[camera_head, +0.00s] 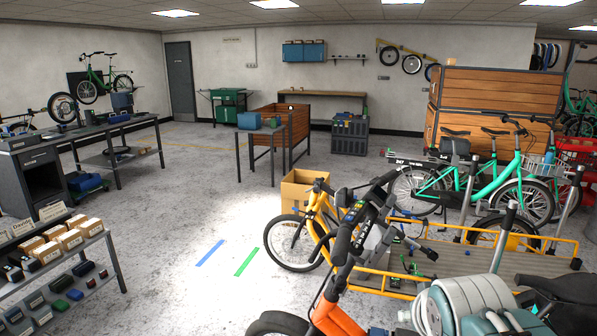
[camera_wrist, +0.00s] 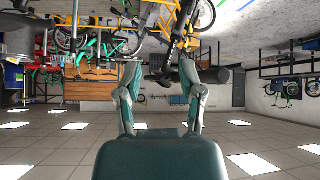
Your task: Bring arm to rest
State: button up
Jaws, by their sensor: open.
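My gripper (camera_wrist: 158,72) shows in the wrist view, with its two teal and grey fingers spread apart. It is open, with nothing clearly held between them. The wrist view is upside down, with the ceiling at the bottom and the floor at the top. I cannot clearly make out my gripper in the head view. The yellow cargo bike (camera_head: 398,282) stands in the right foreground of the head view. Its yellow frame (camera_wrist: 160,14) also shows beyond the fingers in the wrist view.
A shelf with small boxes (camera_head: 75,272) stands at the left front, and a workbench (camera_head: 130,127) behind it. A cardboard box (camera_head: 300,192) is behind the yellow bike. A green bike (camera_head: 480,180) stands at right.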

jog(key=s+a+f+g, duration=0.1)
jog(key=s+f, duration=0.1)
jog(key=s, duration=0.3)
jog(key=s+a+f+g+y, duration=0.1)
jog(key=s+a+f, duration=0.1)
jog(key=s, duration=0.4)
jog(key=shift+a+f+n+g, duration=0.3)
jog(key=shift+f+n+g, duration=0.1)
jog(key=shift+f, duration=0.45)
jog(key=shift+s, duration=0.1)
